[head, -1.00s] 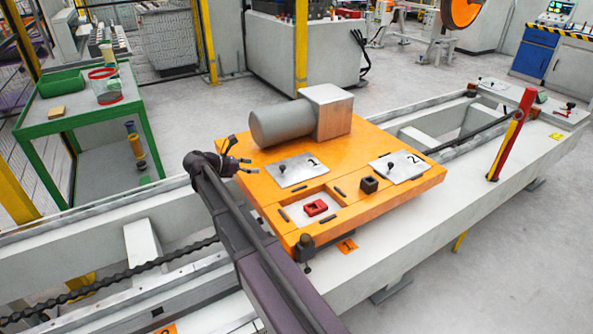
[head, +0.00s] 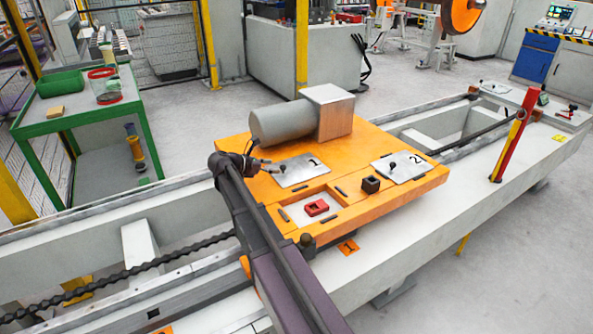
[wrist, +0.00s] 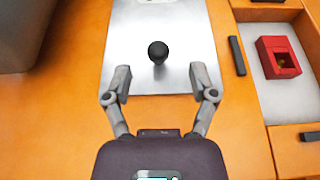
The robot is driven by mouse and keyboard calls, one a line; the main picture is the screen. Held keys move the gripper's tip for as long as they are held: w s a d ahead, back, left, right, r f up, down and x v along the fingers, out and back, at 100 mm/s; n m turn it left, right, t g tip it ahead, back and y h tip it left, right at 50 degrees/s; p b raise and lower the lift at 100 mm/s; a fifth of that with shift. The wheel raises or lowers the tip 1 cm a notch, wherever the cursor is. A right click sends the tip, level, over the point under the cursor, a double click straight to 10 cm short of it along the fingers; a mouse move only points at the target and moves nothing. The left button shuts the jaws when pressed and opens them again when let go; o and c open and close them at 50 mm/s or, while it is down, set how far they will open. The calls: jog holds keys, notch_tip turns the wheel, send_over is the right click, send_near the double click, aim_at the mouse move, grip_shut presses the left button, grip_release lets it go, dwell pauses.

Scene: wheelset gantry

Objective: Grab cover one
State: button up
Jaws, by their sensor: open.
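Cover one is a flat silver plate (head: 302,172) on the orange platform, its number partly hidden by my gripper in the head view. In the wrist view the plate (wrist: 183,30) lies ahead of my gripper, with a round black knob (wrist: 158,52) standing on it. My gripper (wrist: 160,82) is open, one finger on each side, with the knob just beyond the fingertips and roughly centred between them. In the head view my gripper (head: 275,168) hovers at the left edge of cover one. I cannot tell its exact height above the plate.
Cover two (head: 404,167) lies at the right of the orange platform (head: 365,203), near a dark block (head: 371,184). A red block (head: 316,208) sits in an open recess in front. A grey cylinder with a box (head: 285,122) stands behind cover one.

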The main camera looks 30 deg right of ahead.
aim_at(283, 165)
jog(key=shift+d, duration=0.1)
jog(key=shift+b+x, duration=1)
jog(key=shift+x, duration=1.55)
jog(key=shift+w, duration=0.15)
grip_shut()
